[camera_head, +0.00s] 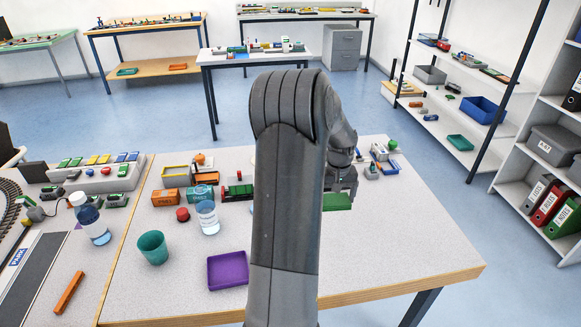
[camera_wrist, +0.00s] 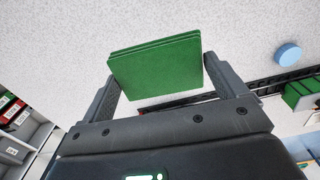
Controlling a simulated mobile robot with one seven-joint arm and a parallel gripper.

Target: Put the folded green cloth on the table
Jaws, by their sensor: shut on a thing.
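The folded green cloth (camera_wrist: 157,68) is a flat, layered square between the two fingers of my gripper (camera_wrist: 160,85) in the wrist view. My gripper is shut on it. In the head view the green cloth (camera_head: 337,202) shows as a small green strip below my gripper (camera_head: 341,183), partly hidden by my arm. The grey-topped table (camera_head: 400,240) with a wooden edge lies beneath. I cannot tell whether the cloth touches the tabletop.
Small items (camera_head: 378,160) sit at the back right. The table's right part is clear. Shelves (camera_head: 545,170) stand farther right.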

